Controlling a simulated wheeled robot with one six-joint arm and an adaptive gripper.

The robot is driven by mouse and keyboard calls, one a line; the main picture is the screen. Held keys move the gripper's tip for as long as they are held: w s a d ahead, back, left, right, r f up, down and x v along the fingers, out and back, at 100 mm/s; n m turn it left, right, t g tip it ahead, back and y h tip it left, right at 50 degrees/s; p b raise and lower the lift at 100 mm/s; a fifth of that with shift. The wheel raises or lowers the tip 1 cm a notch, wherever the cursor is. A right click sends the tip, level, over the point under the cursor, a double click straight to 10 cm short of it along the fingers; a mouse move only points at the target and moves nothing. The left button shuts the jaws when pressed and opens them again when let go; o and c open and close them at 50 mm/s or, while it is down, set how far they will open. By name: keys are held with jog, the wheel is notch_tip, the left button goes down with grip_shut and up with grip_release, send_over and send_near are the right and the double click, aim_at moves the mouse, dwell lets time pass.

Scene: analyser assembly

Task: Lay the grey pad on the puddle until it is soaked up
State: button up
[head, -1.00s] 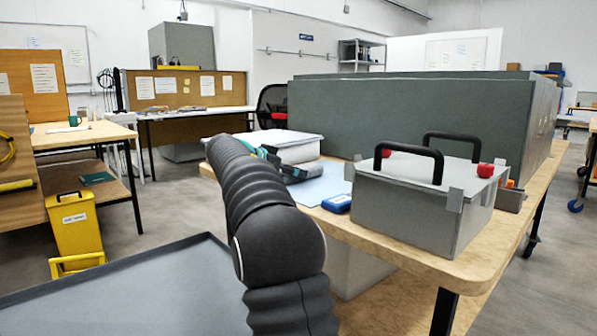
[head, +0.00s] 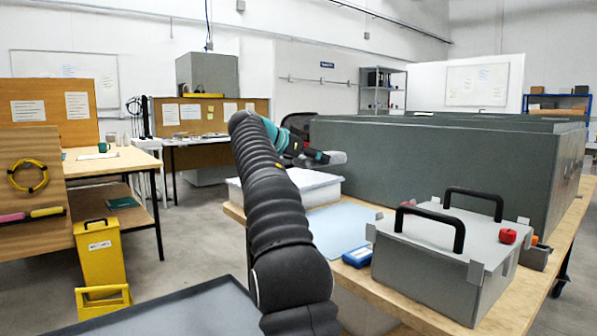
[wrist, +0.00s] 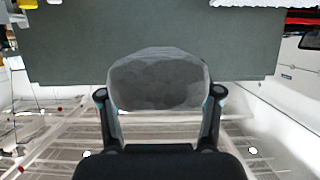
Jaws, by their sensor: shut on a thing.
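My gripper (head: 318,155) is shut on the grey pad (head: 335,157), which sticks out to the right of the teal and black jaws in the head view. The gripper is raised above the white box at the back of the bench. In the wrist view the pad (wrist: 158,82) is a rounded, mottled grey block between the two fingers of the gripper (wrist: 160,105). I cannot make out a puddle in either view.
A pale blue sheet (head: 342,226) and a small blue device (head: 357,257) lie on the bench (head: 355,290). A grey lidded case (head: 430,275) with black handles stands at the right. A long dark grey housing (head: 440,160) fills the back. The white box (head: 315,186) stands left of it.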

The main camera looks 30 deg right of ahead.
jog(key=shift+s+d+r+b, duration=0.25)
jog(key=shift+r+b, duration=0.05)
jog(key=shift+r, duration=0.05)
jog(key=s+d+f+b, duration=0.2)
jog(key=s+d+b, duration=0.15)
jog(key=s, duration=0.55)
jog(key=s+d+f+b, duration=0.15)
jog(key=s+b, duration=0.25)
jog(key=s, duration=0.4)
send_over(326, 234)
notch_tip(326, 234, down, 10)
jog(key=shift+d+f, duration=0.1)
jog(key=shift+d, duration=0.05)
jog(key=shift+f+b, duration=0.7)
jog(key=shift+f, duration=1.3)
jog(key=shift+f, duration=0.15)
jog(key=o, duration=1.2)
jog(key=shift+o, duration=0.2)
